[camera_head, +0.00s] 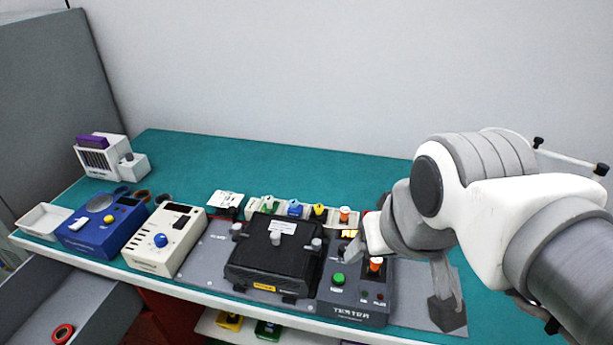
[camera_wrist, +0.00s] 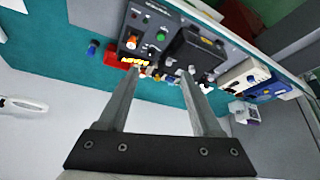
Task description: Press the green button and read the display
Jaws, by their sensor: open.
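The dark tester box (camera_head: 350,307) stands at the front of the bench, and its round green button (camera_head: 338,279) is uncovered. In the wrist view the green button (camera_wrist: 161,36) shows beyond my fingers, beside an orange-topped control (camera_wrist: 132,41). A display lit yellow (camera_wrist: 133,61) is on the tester; its characters are too small to read. In the head view the display (camera_head: 349,233) is partly hidden by my gripper. My gripper (camera_wrist: 158,74) is open and empty, its two fingers apart, above the tester area and not visibly touching the button.
A black case (camera_head: 270,262) sits left of the tester. Further left are a cream box (camera_head: 160,240), a blue box (camera_head: 100,230) and a white tray (camera_head: 43,220). Several coloured connectors stand behind the case. The teal bench top is clear toward the back.

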